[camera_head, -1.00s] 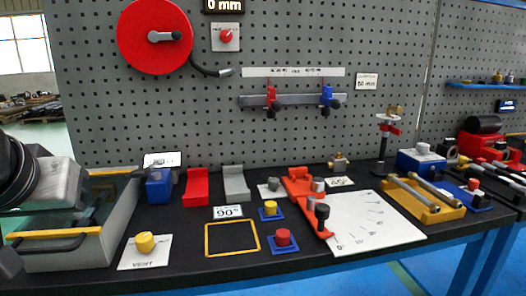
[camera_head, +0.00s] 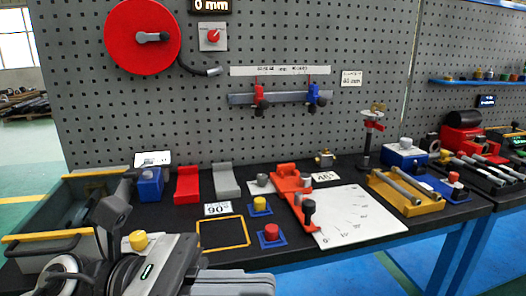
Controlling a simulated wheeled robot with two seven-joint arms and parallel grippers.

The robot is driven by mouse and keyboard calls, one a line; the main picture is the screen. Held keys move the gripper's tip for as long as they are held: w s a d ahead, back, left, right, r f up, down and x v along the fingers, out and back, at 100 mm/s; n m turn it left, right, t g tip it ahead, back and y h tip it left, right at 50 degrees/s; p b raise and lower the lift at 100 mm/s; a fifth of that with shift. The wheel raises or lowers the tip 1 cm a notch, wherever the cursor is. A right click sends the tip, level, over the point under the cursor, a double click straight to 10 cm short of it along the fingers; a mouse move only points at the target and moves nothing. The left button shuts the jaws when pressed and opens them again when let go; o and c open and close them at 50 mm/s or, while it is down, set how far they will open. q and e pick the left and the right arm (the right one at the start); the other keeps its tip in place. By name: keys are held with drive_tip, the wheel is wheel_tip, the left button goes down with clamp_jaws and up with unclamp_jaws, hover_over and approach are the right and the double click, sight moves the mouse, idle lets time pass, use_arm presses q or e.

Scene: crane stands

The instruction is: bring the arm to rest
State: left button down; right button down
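My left arm comes in at the bottom left, low over the front of the bench. Its grey links and black rings lead to the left gripper (camera_head: 262,283), which points right along the bottom edge of the picture. The gripper is partly cut off, and I see nothing held in it. I cannot tell whether its fingers are apart. The arm hides part of the grey bin and most of the plate under the yellow knob (camera_head: 138,240). My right gripper is not in view.
The black bench (camera_head: 330,255) carries a grey bin (camera_head: 95,190), a yellow square frame (camera_head: 223,233), a red button (camera_head: 271,231), an orange bending tool (camera_head: 288,183), a white angle plate (camera_head: 360,225) and a yellow rod tray (camera_head: 405,195). A pegboard (camera_head: 290,130) stands behind.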

use_arm(q)
drive_tip(key=w+a+f+n+t+h, duration=0.15)
drive_tip(key=w+n+t, duration=0.25)
drive_tip(key=n+t, duration=0.55)
drive_tip(key=w+a+n+t, duration=0.25)
drive_tip(key=n+t, duration=0.35)
drive_tip(key=n, duration=0.6)
drive_tip(key=w+a+f+n+t+y+p, duration=0.1)
drive_tip(key=w+a+f+n+t+y, duration=0.15)
drive_tip(key=f+n+y, duration=0.5)
drive_tip(key=w+a+f+n+t+y, duration=0.2)
drive_tip(key=a+f+n+t+y, duration=0.15)
drive_tip(key=n, duration=0.75)
drive_tip(key=s+a+f+n+g+y, duration=0.1)
drive_tip(key=s+f+n+g+y, duration=0.2)
drive_tip(key=f+n, duration=0.4)
drive_tip(key=s+a+f+n+g+y+p, duration=0.1)
drive_tip(key=s+f+n+g+y, duration=0.3)
drive_tip(key=f, duration=1)
drive_tip(key=s+n+g, duration=0.1)
drive_tip(key=s+n, duration=0.1)
drive_tip(key=s, duration=0.1)
drive_tip(key=shift+s+n, duration=0.25)
drive_tip(key=shift+n, duration=0.15)
idle(1.2)
